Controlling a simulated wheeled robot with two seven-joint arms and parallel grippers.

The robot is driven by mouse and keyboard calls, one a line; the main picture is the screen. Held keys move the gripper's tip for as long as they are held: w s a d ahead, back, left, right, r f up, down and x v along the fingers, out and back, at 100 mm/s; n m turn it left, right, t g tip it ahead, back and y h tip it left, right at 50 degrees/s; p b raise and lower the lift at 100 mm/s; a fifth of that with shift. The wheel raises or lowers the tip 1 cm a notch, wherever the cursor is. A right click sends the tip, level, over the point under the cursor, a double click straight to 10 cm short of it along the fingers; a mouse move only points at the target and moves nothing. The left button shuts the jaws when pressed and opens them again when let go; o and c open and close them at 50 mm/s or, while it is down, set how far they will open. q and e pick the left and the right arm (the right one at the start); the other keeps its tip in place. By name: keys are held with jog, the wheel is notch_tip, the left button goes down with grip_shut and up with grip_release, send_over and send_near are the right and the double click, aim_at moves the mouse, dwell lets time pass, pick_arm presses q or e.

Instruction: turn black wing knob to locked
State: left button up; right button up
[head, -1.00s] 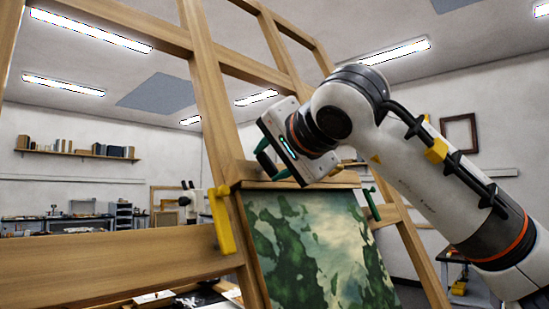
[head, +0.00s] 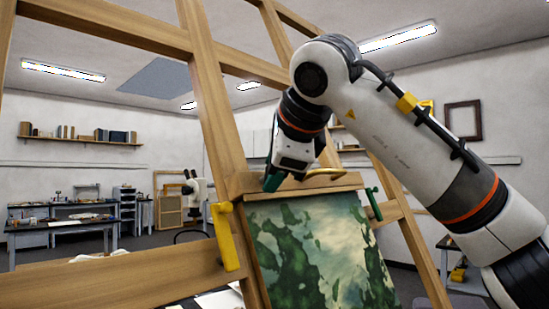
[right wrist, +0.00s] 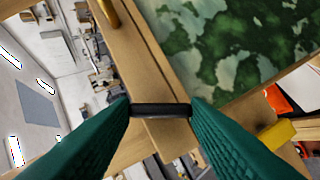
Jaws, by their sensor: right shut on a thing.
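The black wing knob (right wrist: 160,110) shows in the right wrist view as a dark bar across a wooden piece of the easel. My right gripper (right wrist: 160,109) is shut on it, with a green fingertip at each end of the bar. In the head view my right gripper (head: 272,184) points down at the left part of the easel's top wooden block (head: 243,186), just above the painting. The knob is hidden there behind the fingers. I cannot read any locked mark. My left gripper is not in view.
A green and white painting (head: 325,250) stands in the wooden easel (head: 205,90). A yellow handle (head: 224,237) sticks out at its left and a green one (head: 373,204) at its right. A brass-coloured piece (head: 326,172) sits on the block. Work tables (head: 65,226) stand far behind.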

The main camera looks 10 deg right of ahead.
jog(key=shift+w+d+r+m+g+y+p, duration=0.1)
jog(key=shift+m+g+y+p, duration=0.55)
jog(key=shift+m, duration=1)
jog(key=shift+w+d+r+m+g+y+p, duration=0.15)
jog(key=shift+m+g+y+p, duration=0.2)
jog(key=shift+m+g+p, duration=0.9)
jog(key=shift+w+d+f+m+g+y+p, duration=0.15)
jog(key=shift+m+y+p, duration=0.35)
jog(key=shift+m, duration=1.5)
jog(key=o, duration=1)
jog(key=shift+r, duration=0.1)
jog(key=v, duration=1.2)
